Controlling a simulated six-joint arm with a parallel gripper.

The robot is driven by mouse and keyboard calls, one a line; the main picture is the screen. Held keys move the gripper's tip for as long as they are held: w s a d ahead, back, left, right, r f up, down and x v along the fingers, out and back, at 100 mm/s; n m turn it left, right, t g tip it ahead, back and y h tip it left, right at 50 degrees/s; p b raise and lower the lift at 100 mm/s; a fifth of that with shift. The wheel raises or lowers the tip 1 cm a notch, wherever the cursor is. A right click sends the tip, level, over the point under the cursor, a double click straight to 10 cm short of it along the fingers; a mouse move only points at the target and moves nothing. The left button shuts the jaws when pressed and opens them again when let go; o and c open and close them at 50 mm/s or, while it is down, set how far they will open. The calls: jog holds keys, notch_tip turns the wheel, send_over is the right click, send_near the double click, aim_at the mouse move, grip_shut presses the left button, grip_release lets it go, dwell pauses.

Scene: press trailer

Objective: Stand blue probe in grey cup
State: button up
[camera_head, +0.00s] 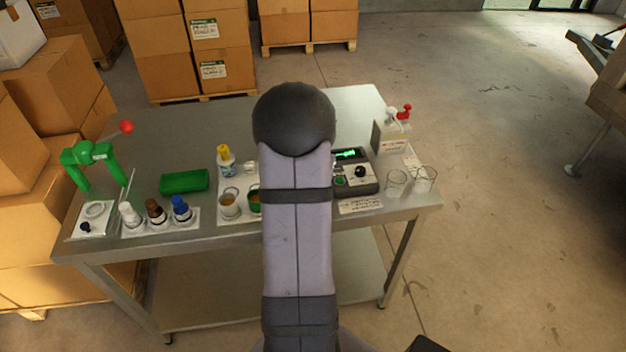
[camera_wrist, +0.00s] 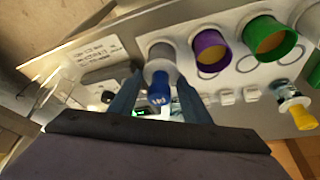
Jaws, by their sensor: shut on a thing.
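In the wrist view the grey cup (camera_wrist: 161,52) stands at the top centre, just beyond my gripper. The blue probe (camera_wrist: 158,92), with pale markings on its end, is between the two dark fingers of my gripper (camera_wrist: 157,97), which is shut on it. The probe overlaps the near side of the grey cup. I cannot tell whether its lower end is inside the cup or only in front of it. In the head view my arm hides the gripper, the probe and the grey cup.
A purple cup (camera_wrist: 211,50) and a green cup (camera_wrist: 270,38) stand right of the grey cup. The green cup (camera_head: 254,199) also shows in the head view. A meter (camera_head: 356,174), glass beakers (camera_head: 397,183) and a yellow-capped bottle (camera_head: 226,162) stand around on the metal table (camera_head: 350,100).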

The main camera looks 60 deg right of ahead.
jog(key=shift+f, duration=0.2)
jog(key=o, duration=0.8)
jog(key=shift+r, duration=0.15)
jog(key=shift+p+v, duration=2.85)
jog(key=shift+v, duration=2.55)
notch_tip(320, 180, up, 9)
jog(key=p, duration=0.6)
jog(key=shift+p, duration=0.35)
